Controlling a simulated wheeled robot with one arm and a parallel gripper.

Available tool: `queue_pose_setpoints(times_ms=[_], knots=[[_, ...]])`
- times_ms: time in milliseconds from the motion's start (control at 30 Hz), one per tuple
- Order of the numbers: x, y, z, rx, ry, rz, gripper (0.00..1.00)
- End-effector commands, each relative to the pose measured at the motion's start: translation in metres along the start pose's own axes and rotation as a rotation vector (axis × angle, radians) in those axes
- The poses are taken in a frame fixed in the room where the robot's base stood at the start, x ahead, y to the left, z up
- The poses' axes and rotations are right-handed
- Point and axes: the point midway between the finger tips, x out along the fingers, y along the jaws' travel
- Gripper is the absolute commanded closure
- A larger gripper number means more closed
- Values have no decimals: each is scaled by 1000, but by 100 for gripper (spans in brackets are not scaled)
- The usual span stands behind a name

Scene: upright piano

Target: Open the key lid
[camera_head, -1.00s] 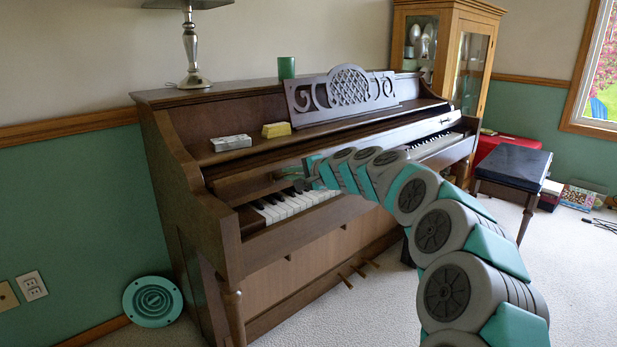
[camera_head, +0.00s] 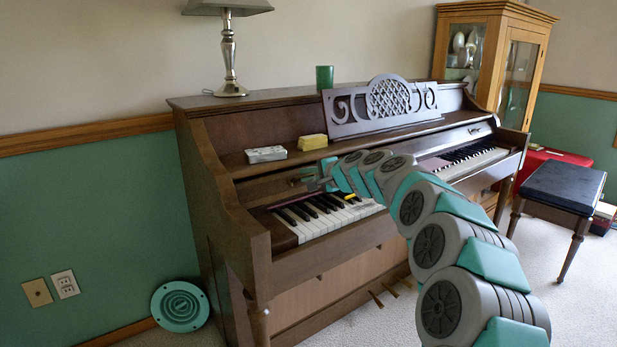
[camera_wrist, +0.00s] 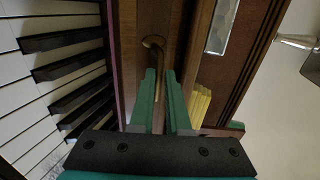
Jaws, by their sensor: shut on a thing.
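The upright piano (camera_head: 240,215) stands against the wall with its white and black keys (camera_head: 315,215) showing under the raised key lid (camera_head: 262,190). The lid is a brown wooden panel tilted back above the keys; my arm hides part of it. My gripper (camera_head: 312,180) is at the lid's front, toward the left half of the keyboard. In the wrist view the fingers (camera_wrist: 161,75) are nearly together around a hooked brass handle (camera_wrist: 153,43) on the lid panel (camera_wrist: 150,15). The keys (camera_wrist: 60,75) lie to the left there.
A grey box (camera_head: 266,154) and a yellow box (camera_head: 312,142) sit on the ledge above the lid. A carved music stand (camera_head: 385,107), green cup (camera_head: 325,77) and lamp (camera_head: 229,60) are higher up. A bench (camera_head: 563,190) stands right. Carpet is clear in front.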

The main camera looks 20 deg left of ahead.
Motion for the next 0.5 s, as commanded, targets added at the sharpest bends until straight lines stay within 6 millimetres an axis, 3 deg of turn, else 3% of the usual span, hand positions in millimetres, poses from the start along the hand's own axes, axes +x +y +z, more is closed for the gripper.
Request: queue_pose_setpoints(times_ms=[33, 100, 133, 300, 500], knots=[[-5, -14, -3, -2, 12, -22, 100], [-5, -15, -3, -2, 12, -23, 100], [-5, -15, -3, -2, 13, -23, 81], [-4, -12, -3, -2, 11, -19, 62], [-3, -8, -2, -1, 8, -13, 62]])
